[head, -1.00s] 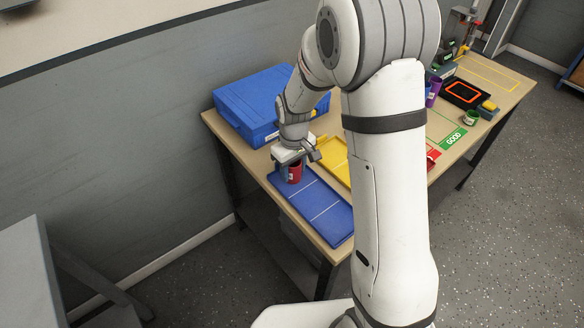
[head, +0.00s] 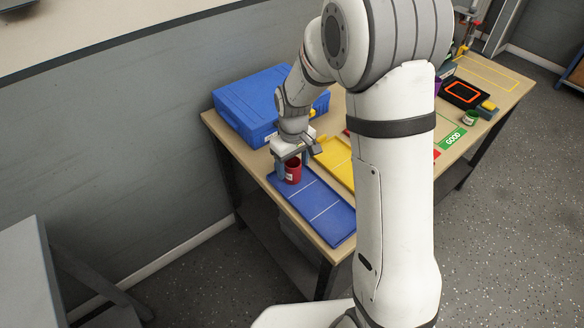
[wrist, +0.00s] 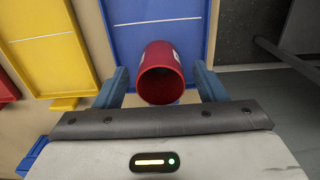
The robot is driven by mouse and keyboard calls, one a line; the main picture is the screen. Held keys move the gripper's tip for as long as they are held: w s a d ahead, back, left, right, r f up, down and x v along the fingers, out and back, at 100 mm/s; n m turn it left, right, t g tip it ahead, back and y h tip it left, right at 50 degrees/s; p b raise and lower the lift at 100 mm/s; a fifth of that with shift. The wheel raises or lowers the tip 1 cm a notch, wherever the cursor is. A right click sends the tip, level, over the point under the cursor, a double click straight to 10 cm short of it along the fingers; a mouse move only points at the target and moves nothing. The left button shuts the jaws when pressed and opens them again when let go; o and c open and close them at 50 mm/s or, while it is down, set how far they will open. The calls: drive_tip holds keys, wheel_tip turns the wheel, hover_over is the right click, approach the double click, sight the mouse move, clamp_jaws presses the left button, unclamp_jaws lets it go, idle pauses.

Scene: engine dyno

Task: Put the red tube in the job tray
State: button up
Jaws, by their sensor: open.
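The red tube (head: 293,173), an open-topped cup shape with a pale label, is upright at the far-left end of the blue tray (head: 327,213), and appears to stand on it. In the wrist view the tube (wrist: 161,62) shows its open mouth toward me, with the blue tray (wrist: 150,12) behind it. My gripper (head: 293,161) is open just above and around the tube. Its blue fingers lie on either side of the tube in the wrist view (wrist: 160,84), with a visible gap on both sides. Which tray is the job tray is not labelled in view.
A blue case (head: 245,105) stands close behind my gripper. A yellow tray (head: 336,160) lies to the right of the blue one. A black device with an orange outline (head: 463,94) and a green cup (head: 470,117) sit farther right.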

sight(294, 163)
wheel_tip(294, 163, up, 10)
drive_tip(key=shift+f, duration=0.25)
drive_tip(key=shift+s+r, duration=0.1)
drive_tip(key=shift+r, duration=0.2)
drive_tip(key=s+d+r+m+t, duration=0.1)
drive_tip(key=s+d+r+m, duration=0.1)
drive_tip(key=s, duration=0.5)
drive_tip(key=s+d+r+m, duration=0.2)
drive_tip(key=s+d, duration=0.2)
drive_tip(key=s, duration=0.2)
drive_tip(key=s+d+r+m+t, duration=0.1)
drive_tip(key=s+d+r+m, duration=0.1)
drive_tip(key=s+d, duration=0.2)
drive_tip(key=s, duration=0.3)
drive_tip(key=shift+s+m+t, duration=0.3)
drive_tip(key=shift+s+m, duration=0.05)
drive_tip(key=shift+m, duration=0.05)
